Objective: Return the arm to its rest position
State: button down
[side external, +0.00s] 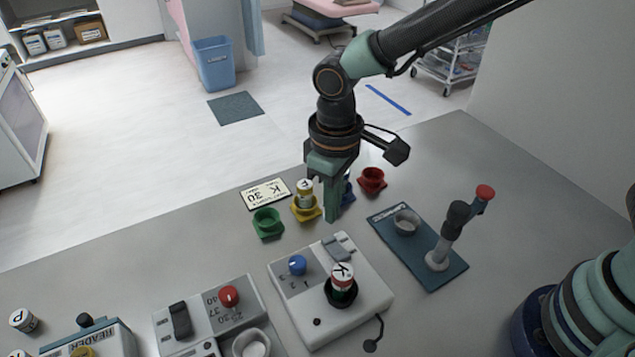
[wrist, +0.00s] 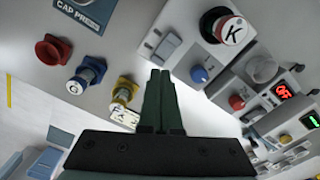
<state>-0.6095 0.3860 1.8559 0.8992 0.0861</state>
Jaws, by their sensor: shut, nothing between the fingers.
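My gripper (side external: 331,214) points down above the grey table, just in front of the row of coloured cups. Its dark green fingers are together and empty, and they also show closed in the wrist view (wrist: 160,76). My arm reaches in from the upper right. A vial with a K cap (side external: 342,272) stands upright in the black holder of a white device (side external: 292,292), apart from my gripper; the K cap also shows in the wrist view (wrist: 235,31). The fingers partly hide the blue cup (side external: 349,189) in the side view.
A green cup (side external: 267,224) and red cup (side external: 372,180) look empty. The yellow cup (side external: 305,211) holds a vial. A cap press (side external: 440,260) stands right of the white device. A red-knob device (side external: 208,309) and reader (side external: 95,340) sit front left. A K 30 card (side external: 265,194) lies behind.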

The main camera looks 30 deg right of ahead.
jog(key=shift+r, duration=0.6)
jog(key=s+d+r+m+t, duration=0.2)
jog(key=d+r, duration=0.4)
jog(key=d, duration=0.5)
jog(key=s+d+r+m+t, duration=0.3)
jog(key=d+r, duration=0.3)
jog(key=d, duration=0.6)
jog(key=shift+d+r+m+t, duration=0.25)
jog(key=shift+r+m+t, duration=0.1)
jog(key=shift+m, duration=0.15)
